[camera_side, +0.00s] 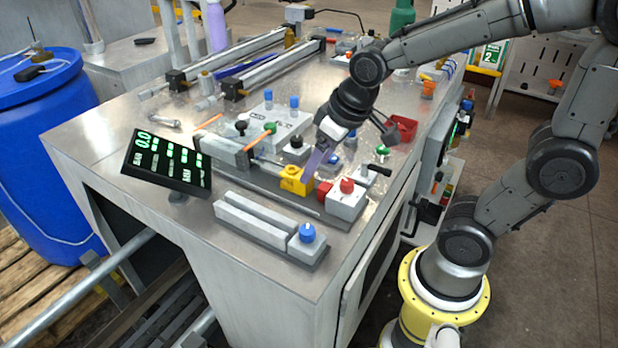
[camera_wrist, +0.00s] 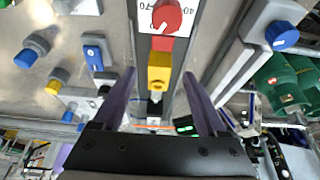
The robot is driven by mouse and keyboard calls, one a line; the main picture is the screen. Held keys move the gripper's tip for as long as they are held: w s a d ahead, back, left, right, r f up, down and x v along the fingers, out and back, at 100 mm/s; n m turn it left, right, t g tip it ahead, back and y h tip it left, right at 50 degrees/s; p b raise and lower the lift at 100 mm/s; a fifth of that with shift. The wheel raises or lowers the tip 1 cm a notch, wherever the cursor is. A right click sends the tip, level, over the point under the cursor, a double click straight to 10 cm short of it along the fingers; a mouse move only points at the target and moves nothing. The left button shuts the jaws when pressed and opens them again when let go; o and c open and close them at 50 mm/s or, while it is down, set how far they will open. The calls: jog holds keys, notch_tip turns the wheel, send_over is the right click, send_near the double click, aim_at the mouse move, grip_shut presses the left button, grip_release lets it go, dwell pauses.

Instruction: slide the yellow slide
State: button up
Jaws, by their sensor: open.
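The yellow slide (camera_side: 296,181) is a small block on a grey rail on the metal worktable, beside a red block (camera_side: 323,191). In the wrist view the yellow slide (camera_wrist: 159,73) sits on the rail below the red knob, between the lines of my two fingers. My gripper (camera_side: 313,168) is over the slide, tilted, with its purple fingers pointing down at it. In the wrist view the fingers (camera_wrist: 158,90) are wide apart, one on each side of the rail. Nothing is seen held. Whether a finger touches the slide I cannot tell.
A box with a red knob (camera_side: 347,187) stands at the rail's right end. A grey unit with a blue knob (camera_side: 307,232) lies in front. A black display (camera_side: 167,160) stands at left. A box with blue and green knobs (camera_side: 275,125) is behind. A red bin (camera_side: 403,128) is behind right.

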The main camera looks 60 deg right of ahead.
aim_at(298, 180)
jog(key=shift+x, duration=2.75)
jog(key=shift+c, duration=0.3)
grip_shut()
jog(key=shift+w+r, duration=0.1)
jog(key=shift+w, duration=0.05)
